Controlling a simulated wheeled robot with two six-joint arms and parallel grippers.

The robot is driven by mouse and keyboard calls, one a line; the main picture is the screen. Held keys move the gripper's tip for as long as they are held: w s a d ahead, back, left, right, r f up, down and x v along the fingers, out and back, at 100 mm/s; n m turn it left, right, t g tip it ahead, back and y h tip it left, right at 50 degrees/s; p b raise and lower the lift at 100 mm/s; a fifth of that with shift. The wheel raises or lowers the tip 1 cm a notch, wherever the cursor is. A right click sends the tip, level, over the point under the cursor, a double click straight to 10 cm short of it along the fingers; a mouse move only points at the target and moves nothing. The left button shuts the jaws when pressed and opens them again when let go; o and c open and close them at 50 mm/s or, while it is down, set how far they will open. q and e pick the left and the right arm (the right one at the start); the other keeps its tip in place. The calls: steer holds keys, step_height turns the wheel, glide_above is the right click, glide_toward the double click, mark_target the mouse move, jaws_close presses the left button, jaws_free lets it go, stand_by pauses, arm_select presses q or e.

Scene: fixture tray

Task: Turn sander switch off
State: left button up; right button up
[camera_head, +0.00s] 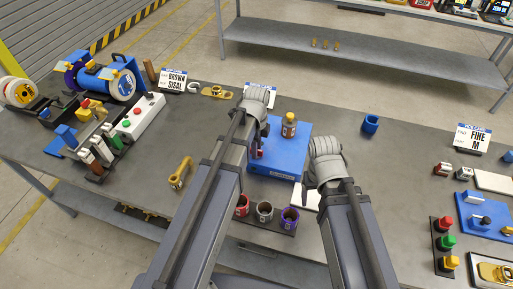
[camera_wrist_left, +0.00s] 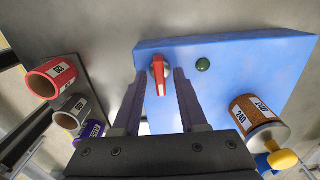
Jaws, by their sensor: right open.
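The blue sander box (camera_head: 289,160) sits on the grey bench in the head view. Its blue face (camera_wrist_left: 225,65) fills much of the left wrist view, with a red switch (camera_wrist_left: 158,76) bearing a pale stripe, and a green round button (camera_wrist_left: 203,64) to its right. My left gripper (camera_wrist_left: 160,72) is open, its two fingers on either side of the red switch, with narrow gaps that make contact hard to judge.
Several labelled cups stand near the front, including a red-rimmed one (camera_wrist_left: 51,78). A blue ring-shaped part (camera_head: 370,124) stands farther right. The bench between it and the FINE sign (camera_head: 472,138) is mostly clear.

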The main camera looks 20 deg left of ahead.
arm_select(q)
steer(key=shift+r, duration=0.1)
step_height(320, 180, up, 8)
steer(key=p, duration=0.8)
steer(key=shift+f, duration=0.2)
steer(key=shift+s+d+f, duration=0.15)
steer(key=shift+s+d, duration=0.05)
steer(key=s+d+f+n+b, duration=0.3)
steer(key=s+d+n, duration=0.2)
steer(key=s+n, duration=0.2)
steer(key=s+d+f+n+y+b, duration=0.1)
steer(key=s+d+f+n+b, duration=0.2)
steer(key=s+d+n, duration=0.2)
steer(key=s+n, duration=0.2)
steer(key=shift+n, duration=0.4)
